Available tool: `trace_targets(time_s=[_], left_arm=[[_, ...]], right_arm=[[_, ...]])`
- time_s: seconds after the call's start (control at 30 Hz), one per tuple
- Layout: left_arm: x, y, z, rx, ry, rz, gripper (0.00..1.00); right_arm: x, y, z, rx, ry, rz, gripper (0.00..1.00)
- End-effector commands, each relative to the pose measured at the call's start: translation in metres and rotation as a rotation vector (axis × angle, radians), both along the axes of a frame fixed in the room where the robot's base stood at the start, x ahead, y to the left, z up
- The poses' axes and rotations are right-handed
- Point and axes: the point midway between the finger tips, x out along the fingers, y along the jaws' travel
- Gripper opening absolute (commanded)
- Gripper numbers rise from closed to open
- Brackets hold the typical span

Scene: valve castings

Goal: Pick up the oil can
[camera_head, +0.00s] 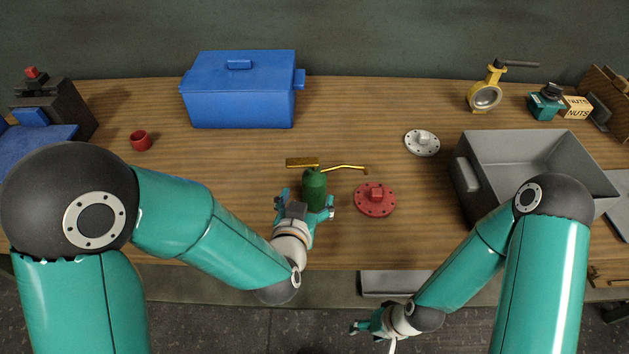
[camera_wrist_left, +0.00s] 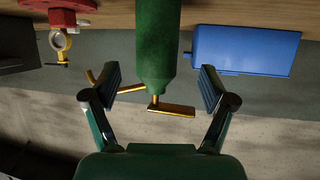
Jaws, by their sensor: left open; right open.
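The oil can (camera_head: 314,188) has a green body with a brass lever and a thin brass spout pointing right. It stands upright on the wooden bench near the front edge. My left gripper (camera_head: 305,205) is open at the can, with its fingers on either side of the body. In the left wrist view the green can (camera_wrist_left: 157,45) lies between the two open fingers (camera_wrist_left: 160,88), with a gap on both sides. My right gripper (camera_head: 372,325) is open and empty, low in front of the bench's front edge.
A red flanged disc (camera_head: 375,199) lies just right of the can. A grey flanged disc (camera_head: 422,143) and a grey bin (camera_head: 468,184) are further right. A blue lidded box (camera_head: 238,103) stands behind, and a red cup (camera_head: 140,141) is at left.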

Motion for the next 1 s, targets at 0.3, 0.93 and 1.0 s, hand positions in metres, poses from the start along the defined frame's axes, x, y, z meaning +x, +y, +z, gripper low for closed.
trace_targets(time_s=[0.3,0.93,1.0], left_arm=[[0.02,-0.005,-0.008,0.001,0.001,0.0,0.84],[0.056,-0.015,-0.024,0.0,0.0,-0.002,0.74],[0.056,-0.015,-0.024,0.0,0.0,-0.002,0.62]], right_arm=[[0.0,0.0,0.008,0.0,0.0,-0.001,0.58],[0.0,0.0,0.02,0.0,0.0,0.0,0.58],[0.0,0.0,0.02,0.0,0.0,0.0,0.58]])
